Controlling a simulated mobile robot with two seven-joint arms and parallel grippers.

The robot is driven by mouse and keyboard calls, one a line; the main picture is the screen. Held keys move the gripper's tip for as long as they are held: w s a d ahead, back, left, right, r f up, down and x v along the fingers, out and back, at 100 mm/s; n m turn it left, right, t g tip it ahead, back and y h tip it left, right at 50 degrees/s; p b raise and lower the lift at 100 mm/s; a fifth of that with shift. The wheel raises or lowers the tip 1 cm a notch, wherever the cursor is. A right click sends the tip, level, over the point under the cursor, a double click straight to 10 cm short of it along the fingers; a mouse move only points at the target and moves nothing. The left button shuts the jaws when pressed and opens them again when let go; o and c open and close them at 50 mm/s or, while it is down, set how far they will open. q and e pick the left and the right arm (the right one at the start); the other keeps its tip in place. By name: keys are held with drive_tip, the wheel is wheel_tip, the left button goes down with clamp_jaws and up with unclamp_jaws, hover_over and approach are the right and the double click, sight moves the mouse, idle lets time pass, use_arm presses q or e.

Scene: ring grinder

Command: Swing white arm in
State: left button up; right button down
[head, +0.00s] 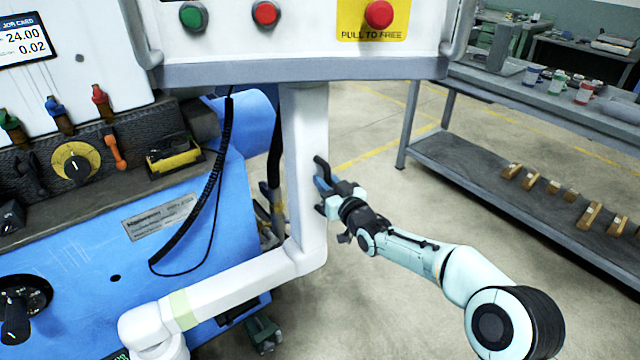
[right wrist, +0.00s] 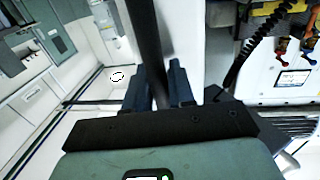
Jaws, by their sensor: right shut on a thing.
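The white arm (head: 304,130) has an upright post under a control box (head: 300,69), then bends at the bottom and runs left to a round joint (head: 147,325) in front of the blue machine. A dark handle (head: 321,164) stands on the post's right side. My right gripper (head: 323,188) comes from the right and is shut on this handle, close beside the post. In the right wrist view a dark bar (right wrist: 148,40) runs between the two blue-grey fingers (right wrist: 158,78); its far end is hidden. My left gripper is not in view.
The blue grinder body (head: 70,250) fills the left, with a knob panel and a black coiled cable (head: 215,190) hanging from the box. A grey shelf bench (head: 480,150) with wooden-handled pieces stands at right. The floor between is clear.

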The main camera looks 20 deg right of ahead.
drive_tip(key=shift+d+r, duration=0.1)
drive_tip(key=shift+r, duration=0.15)
drive_tip(key=c, duration=1.3)
unclamp_jaws()
drive_tip(key=shift+o, duration=1)
drive_tip(key=shift+w+f, duration=0.2)
drive_tip(key=shift+w, duration=0.15)
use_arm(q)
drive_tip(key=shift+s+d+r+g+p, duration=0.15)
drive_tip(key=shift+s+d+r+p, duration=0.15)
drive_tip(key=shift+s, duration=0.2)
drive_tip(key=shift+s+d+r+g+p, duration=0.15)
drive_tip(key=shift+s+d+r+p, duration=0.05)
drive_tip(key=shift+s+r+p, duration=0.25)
use_arm(e)
drive_tip(key=s, duration=1.3)
drive_tip(key=shift+s+d, duration=0.25)
drive_tip(key=shift+d, duration=0.2)
